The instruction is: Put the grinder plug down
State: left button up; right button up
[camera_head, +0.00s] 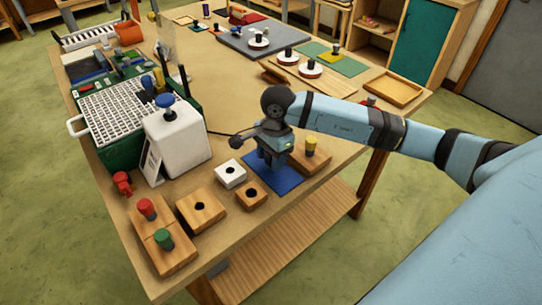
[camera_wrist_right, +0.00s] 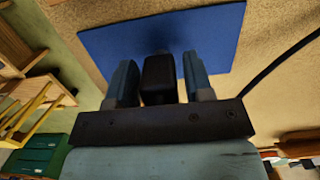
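The grinder plug (camera_wrist_right: 158,80) is a black block seen in the right wrist view between the two blue fingers of my right gripper (camera_wrist_right: 160,75). The fingers are close on both sides of it, so the gripper looks shut on the plug. In the head view my right gripper (camera_head: 274,160) points down over the blue mat (camera_head: 284,184), near the table's front edge. The mat also shows in the right wrist view (camera_wrist_right: 215,30). The gripper hides most of the plug in the head view. Whether the plug touches the mat is hard to tell. My left gripper is not in view.
A white block with a hole (camera_head: 231,174) and wooden blocks (camera_head: 201,210) stand left of the mat. A white grinder box (camera_head: 180,145) stands to the left. A black cord (camera_wrist_right: 285,60) runs beside the gripper.

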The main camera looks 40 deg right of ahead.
jog(key=shift+o, duration=0.5)
jog(key=shift+r, duration=0.15)
jog(key=shift+r+p, duration=0.25)
jog(key=shift+p, duration=0.1)
notch_tip(320, 180, up, 12)
jog(key=d+b, duration=0.1)
jog(key=shift+d+f, duration=0.2)
